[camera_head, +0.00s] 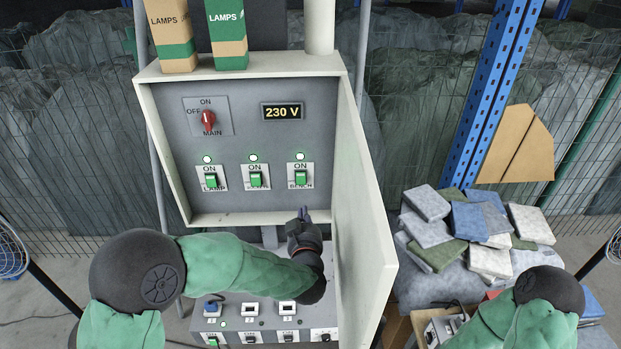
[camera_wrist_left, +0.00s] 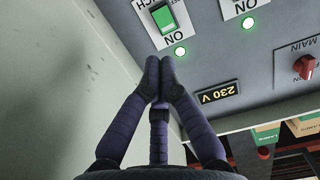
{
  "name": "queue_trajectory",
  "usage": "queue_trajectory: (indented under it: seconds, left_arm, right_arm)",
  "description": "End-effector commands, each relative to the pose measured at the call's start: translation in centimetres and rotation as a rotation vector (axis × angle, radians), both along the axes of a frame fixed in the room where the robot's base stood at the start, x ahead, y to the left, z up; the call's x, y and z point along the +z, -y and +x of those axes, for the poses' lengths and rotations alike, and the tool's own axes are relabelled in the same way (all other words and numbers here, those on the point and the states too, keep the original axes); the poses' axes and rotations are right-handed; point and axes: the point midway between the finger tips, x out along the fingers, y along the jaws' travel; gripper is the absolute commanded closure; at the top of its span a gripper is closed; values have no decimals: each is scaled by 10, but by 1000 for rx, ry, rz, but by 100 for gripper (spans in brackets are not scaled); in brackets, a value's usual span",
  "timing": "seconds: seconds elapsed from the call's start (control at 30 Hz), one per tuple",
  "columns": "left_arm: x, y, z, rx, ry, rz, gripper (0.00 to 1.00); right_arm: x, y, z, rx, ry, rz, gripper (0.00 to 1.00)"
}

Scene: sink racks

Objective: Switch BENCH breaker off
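The BENCH breaker (camera_head: 300,177) is a green switch on a white plate labelled ON, rightmost of three in the open grey panel box. A green lamp above it is lit. In the left wrist view the same BENCH breaker (camera_wrist_left: 163,17) appears upside down at the top, with part of its label cut off. My left gripper (camera_head: 304,212) is just below the BENCH breaker, in front of the box's lower edge. In the left wrist view its fingertips (camera_wrist_left: 159,68) are together and empty, apart from the switch. My right gripper is out of view; only my right arm shows at lower right.
Two other green breakers (camera_head: 255,179) and the red MAIN switch (camera_head: 208,121) share the panel with a 230 V display (camera_head: 283,112). The open door (camera_head: 360,200) stands close to the right of my left gripper. A lower switch box (camera_head: 265,318) sits beneath.

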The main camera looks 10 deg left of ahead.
Motion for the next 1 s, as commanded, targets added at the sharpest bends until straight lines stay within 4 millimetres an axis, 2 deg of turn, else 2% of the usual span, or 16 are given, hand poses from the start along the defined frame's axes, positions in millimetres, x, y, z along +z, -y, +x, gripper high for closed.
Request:
queue_trajectory:
  seconds: [0.27,0.43,1.0]
  left_arm:
    - [-1,0,0,0,-1,0,100]
    - [-2,-3,8,2,-2,-1,100]
    - [-15,-29,98,2,-3,-1,100]
  right_arm:
    - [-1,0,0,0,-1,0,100]
    - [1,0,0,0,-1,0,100]
    - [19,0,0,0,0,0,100]
